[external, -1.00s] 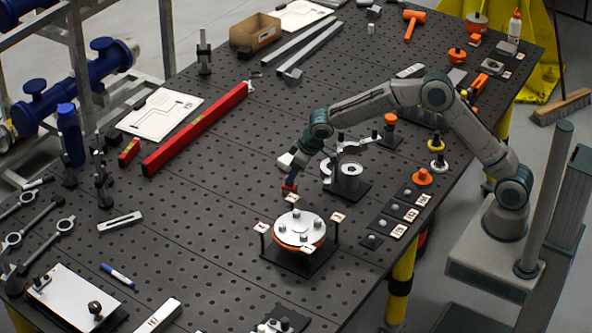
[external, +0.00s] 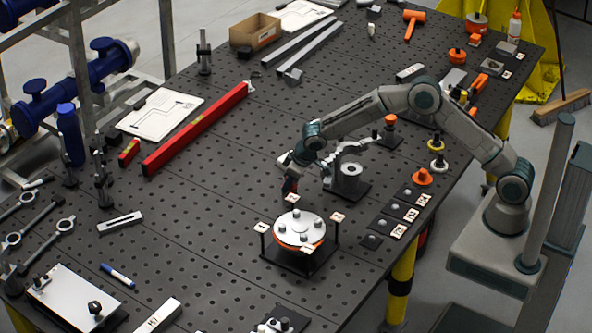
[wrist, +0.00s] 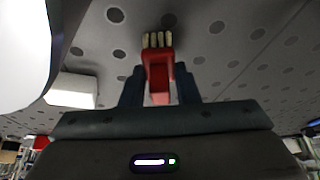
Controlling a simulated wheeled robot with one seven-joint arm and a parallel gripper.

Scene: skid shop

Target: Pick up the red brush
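The red brush (wrist: 158,66) shows in the wrist view between the two fingers of my gripper (wrist: 160,84), with its pale bristles pointing away from the palm. The fingers are against both sides of its red body, and my gripper looks shut on it. In the external view my gripper (external: 290,186) is low over the bench, just behind the round orange-and-white fixture. Only a little dark red shows there, so the brush is mostly hidden. I cannot tell whether the brush touches the bench.
The round fixture (external: 299,228) with small tagged posts stands close in front of my gripper. A metal cylinder on a stand (external: 349,178) is close on the right. A red level (external: 196,130) lies to the left. The perforated bench (external: 215,205) is clear left of my gripper.

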